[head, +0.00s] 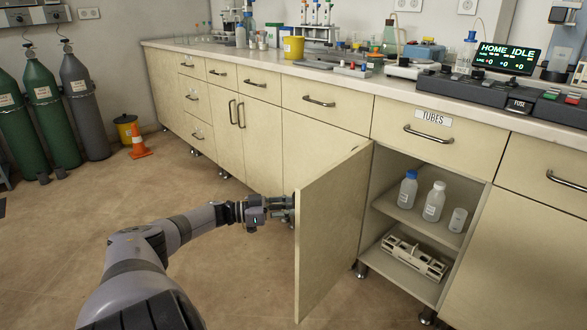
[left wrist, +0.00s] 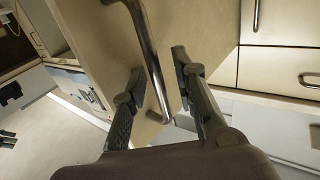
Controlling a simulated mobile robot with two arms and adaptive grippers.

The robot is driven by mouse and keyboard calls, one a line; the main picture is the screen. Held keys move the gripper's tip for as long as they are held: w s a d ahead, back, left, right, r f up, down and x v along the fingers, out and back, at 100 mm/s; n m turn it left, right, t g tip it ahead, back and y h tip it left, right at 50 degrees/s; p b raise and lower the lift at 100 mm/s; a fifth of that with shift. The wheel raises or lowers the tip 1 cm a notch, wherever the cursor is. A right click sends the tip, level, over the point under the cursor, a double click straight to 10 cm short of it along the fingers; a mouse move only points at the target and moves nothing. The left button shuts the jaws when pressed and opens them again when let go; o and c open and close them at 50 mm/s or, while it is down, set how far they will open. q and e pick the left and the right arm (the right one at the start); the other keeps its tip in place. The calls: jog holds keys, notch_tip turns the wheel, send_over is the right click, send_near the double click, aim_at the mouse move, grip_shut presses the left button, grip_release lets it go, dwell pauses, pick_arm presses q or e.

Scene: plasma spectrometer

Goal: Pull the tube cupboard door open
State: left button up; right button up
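The tube cupboard door (head: 330,225) stands swung wide open, under the drawer labelled TUBES (head: 430,125). The open cupboard (head: 400,215) shows two shelves. My left gripper (head: 290,208) is at the outer face of the door, partly hidden behind its edge in the head view. In the left wrist view, the door's metal bar handle (left wrist: 150,55) runs between the two fingers of my left gripper (left wrist: 157,72). The fingers are apart, with a visible gap beside the bar; whether either touches it I cannot tell. My right gripper is not in view.
Inside the cupboard are a blue-capped bottle (head: 408,190), a white-capped bottle (head: 434,202), a small beaker (head: 458,219) and a rack (head: 414,258). Instruments stand on the worktop (head: 270,65). Gas cylinders (head: 45,115) and an orange cone (head: 138,140) are far left.

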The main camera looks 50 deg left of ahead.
pick_arm(q)
jog(key=shift+s, duration=0.1)
jog(key=v, duration=1.2)
dwell(0.4)
